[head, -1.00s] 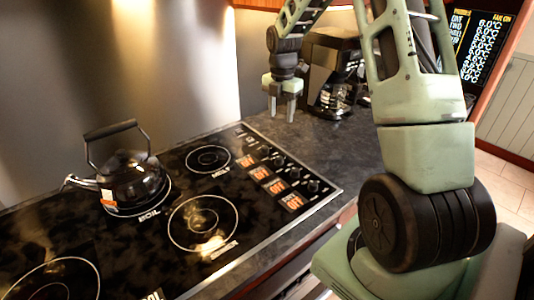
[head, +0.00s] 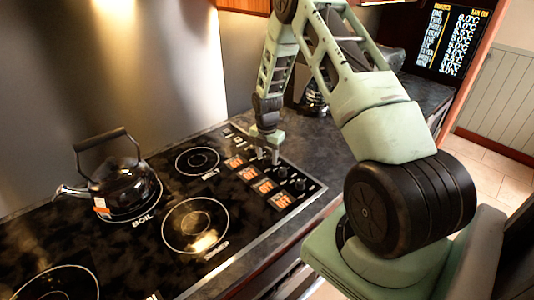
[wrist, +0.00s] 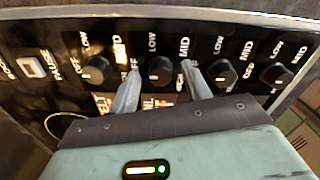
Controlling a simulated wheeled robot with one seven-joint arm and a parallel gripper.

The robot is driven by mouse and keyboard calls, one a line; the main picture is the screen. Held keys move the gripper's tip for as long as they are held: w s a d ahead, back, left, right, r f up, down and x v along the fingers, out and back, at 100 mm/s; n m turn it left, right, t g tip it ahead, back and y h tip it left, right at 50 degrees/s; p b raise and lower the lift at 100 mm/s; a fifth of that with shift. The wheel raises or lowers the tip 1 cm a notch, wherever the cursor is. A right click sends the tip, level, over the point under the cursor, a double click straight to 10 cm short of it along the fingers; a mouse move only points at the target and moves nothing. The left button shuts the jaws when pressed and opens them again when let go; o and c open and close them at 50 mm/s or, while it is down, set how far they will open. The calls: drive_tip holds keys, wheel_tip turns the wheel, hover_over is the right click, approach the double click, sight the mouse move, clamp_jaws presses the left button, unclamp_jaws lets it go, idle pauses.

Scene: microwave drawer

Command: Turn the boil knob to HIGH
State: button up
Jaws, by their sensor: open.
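The control panel's row of dark round knobs fills the wrist view. The boil knob (wrist: 160,70) sits between my two fingers, second from the left; "IL" shows below it, the rest of the word hidden by a finger. LOW and MID are printed around it, and its pointer is hard to read. My gripper (wrist: 161,74) is open, its fingers on either side of this knob; I cannot tell whether they touch it. In the head view my gripper (head: 268,160) points down over the panel.
Other knobs flank it: one at left (wrist: 95,70), others at right (wrist: 222,74). Orange displays (head: 263,186) line the glass cooktop (head: 130,250). A black kettle (head: 124,187) stands on the BOIL burner. A dark coffee maker (head: 312,98) is behind my arm.

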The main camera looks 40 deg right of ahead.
drive_tip(key=shift+f, duration=0.2)
drive_tip(key=shift+c, duration=0.3)
drive_tip(key=c, duration=0.9)
drive_tip(key=shift+c, duration=0.2)
